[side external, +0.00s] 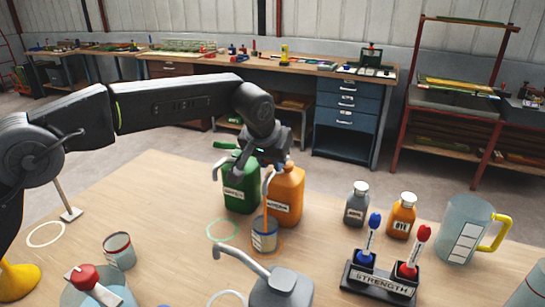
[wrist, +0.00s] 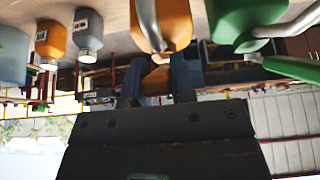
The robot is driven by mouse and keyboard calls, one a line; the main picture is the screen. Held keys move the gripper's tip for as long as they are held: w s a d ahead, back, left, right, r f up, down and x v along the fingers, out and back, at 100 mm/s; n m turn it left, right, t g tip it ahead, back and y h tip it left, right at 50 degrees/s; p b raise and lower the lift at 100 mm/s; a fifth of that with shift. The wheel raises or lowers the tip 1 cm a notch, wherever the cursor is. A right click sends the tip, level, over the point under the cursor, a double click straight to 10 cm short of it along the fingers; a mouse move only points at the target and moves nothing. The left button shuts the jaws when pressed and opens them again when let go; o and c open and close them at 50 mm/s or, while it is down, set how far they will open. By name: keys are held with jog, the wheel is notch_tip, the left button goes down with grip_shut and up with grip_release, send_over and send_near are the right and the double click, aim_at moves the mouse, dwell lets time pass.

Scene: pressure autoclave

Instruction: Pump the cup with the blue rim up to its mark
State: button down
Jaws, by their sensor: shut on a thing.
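The cup with the blue rim (side external: 265,241) stands upright in front of the orange jug (side external: 287,196), inside an orange ring on the table. The jug's grey spout comes down over the cup. I cannot make out the cup's fill level or its mark. My gripper (side external: 262,152) is above the jugs. In the wrist view its fingers (wrist: 158,84) are shut on an orange piece, which looks like the orange jug's pump head (wrist: 157,76). The orange jug (wrist: 172,20) and its spout also show there, upside down; the cup is not visible in that view.
A green jug (side external: 239,187) stands close left of the orange one, with an empty green ring (side external: 222,229) before it. A grey jug (side external: 283,290) with a spout is in front. Another cup (side external: 119,252), small bottles (side external: 402,216), the STRENGTH stand (side external: 378,282) and a large pitcher (side external: 464,228) stand around.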

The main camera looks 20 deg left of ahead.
jog(key=shift+s+f, duration=0.1)
jog(key=shift+f, duration=0.05)
jog(key=c, duration=1)
grip_release()
jog(key=shift+o, duration=0.2)
jog(key=v, duration=1.3)
jog(key=shift+s+r, duration=0.2)
jog(key=shift+s, duration=0.25)
